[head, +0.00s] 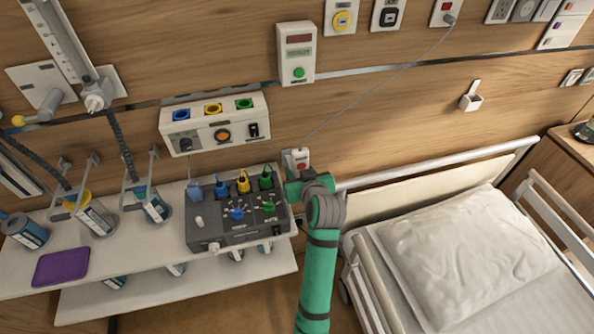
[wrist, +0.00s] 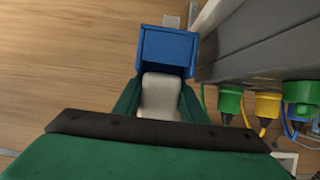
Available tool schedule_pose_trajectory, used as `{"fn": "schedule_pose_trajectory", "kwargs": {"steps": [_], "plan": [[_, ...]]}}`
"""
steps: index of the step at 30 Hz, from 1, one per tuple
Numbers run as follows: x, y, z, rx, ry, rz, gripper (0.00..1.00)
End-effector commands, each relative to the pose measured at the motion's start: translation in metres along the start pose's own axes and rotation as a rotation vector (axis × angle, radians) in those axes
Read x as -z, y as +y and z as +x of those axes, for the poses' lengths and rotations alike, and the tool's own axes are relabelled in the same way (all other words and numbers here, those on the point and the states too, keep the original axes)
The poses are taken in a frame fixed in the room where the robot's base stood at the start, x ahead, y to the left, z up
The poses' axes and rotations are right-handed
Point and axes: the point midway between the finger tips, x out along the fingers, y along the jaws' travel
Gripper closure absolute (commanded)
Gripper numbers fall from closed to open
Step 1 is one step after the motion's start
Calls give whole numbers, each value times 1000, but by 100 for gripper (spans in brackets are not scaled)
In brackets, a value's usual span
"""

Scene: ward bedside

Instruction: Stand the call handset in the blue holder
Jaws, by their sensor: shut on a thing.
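The call handset (head: 301,159) is white with a red button. In the head view it stands roughly upright at the tip of my gripper (head: 296,181), by the right end of the grey device. A thin cord runs from its top up to the wall. In the wrist view my gripper (wrist: 160,103) has its green fingers on both sides of the white handset (wrist: 160,92). The blue holder (wrist: 167,50) is a square box directly beyond the handset, which overlaps its lower edge in the picture. I cannot tell whether they touch. My arm seems to hide the holder in the head view.
The grey device (head: 235,231) with coloured plugs stands close beside my gripper on the white shelf (head: 130,262). The wood wall (head: 370,115) is behind. The bed rail (head: 440,162) and pillow (head: 450,255) are at right. A purple pad (head: 61,266) lies at far left.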

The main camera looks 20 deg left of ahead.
Motion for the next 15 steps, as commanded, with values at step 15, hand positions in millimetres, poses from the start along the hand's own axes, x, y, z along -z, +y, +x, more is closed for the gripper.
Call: {"fn": "schedule_pose_trajectory", "kwargs": {"steps": [15], "plan": [[-11, 7, -3, -6, -55, 18, 100]]}}
